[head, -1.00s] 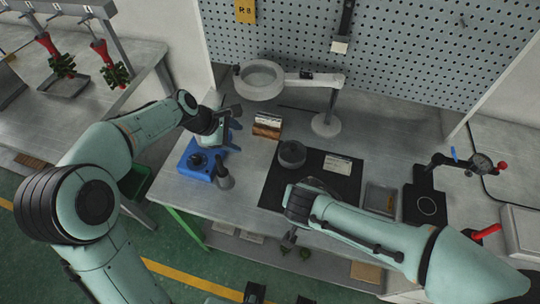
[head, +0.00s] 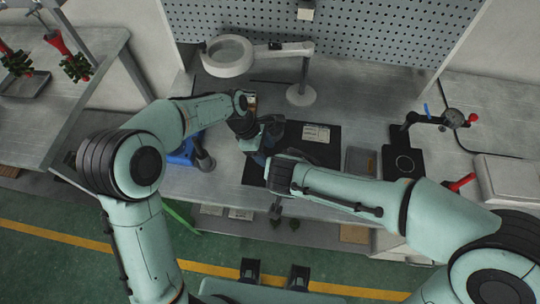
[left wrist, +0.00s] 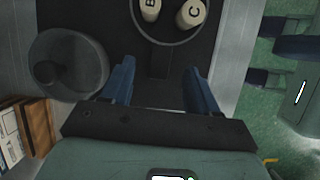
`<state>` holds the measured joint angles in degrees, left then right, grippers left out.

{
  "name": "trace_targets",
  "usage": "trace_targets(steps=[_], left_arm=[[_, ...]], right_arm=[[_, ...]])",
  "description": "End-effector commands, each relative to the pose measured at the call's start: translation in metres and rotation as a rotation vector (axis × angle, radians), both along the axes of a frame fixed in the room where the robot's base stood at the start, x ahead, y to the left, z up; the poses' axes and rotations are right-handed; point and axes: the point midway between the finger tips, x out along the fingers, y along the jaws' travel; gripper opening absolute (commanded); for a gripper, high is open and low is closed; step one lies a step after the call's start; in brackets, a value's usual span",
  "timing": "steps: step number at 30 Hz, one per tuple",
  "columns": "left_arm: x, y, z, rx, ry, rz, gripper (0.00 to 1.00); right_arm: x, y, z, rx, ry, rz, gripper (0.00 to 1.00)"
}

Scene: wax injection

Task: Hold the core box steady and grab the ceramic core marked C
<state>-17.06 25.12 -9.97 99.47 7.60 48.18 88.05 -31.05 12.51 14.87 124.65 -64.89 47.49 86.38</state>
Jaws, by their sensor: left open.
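The core marked C (left wrist: 190,14) is a pale cylinder standing in a round dark core box (left wrist: 171,42) at the top of the left wrist view. A pale core marked B (left wrist: 150,10) stands beside it. My left gripper (left wrist: 159,66) is open and empty, its blue fingers spread just short of the box. In the head view my left gripper (head: 264,149) is over the black mat's left part. The core box is hidden there behind my arms. My right arm's dark wrist (head: 282,175) reaches over the mat's front; its fingertips cannot be made out.
A grey round piece with a knob (left wrist: 68,65) stands left of the gripper in the left wrist view. A ring magnifier (head: 228,56) overhangs the bench behind. A blue device (head: 184,153) stands left, a grey tray (head: 360,162) and a dial gauge stand (head: 403,158) right.

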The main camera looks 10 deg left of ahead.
Motion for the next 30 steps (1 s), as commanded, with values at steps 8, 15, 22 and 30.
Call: trace_targets(steps=[8,15,22,30], left_arm=[[-0.001,-0.014,-0.033,-0.001,0.001,0.001,0.60],[-0.001,-0.016,-0.038,-0.001,0.000,0.001,0.60],[-0.001,-0.016,-0.038,-0.001,0.000,0.001,0.34],[-0.001,-0.016,-0.037,-0.001,0.000,0.001,0.00]], right_arm=[[0.000,0.000,0.000,0.000,0.000,0.000,0.43],[0.000,0.000,0.000,0.000,0.000,0.000,0.43],[0.000,0.000,0.000,0.000,0.000,0.000,0.43],[0.000,0.000,0.000,0.000,0.000,0.000,0.43]])
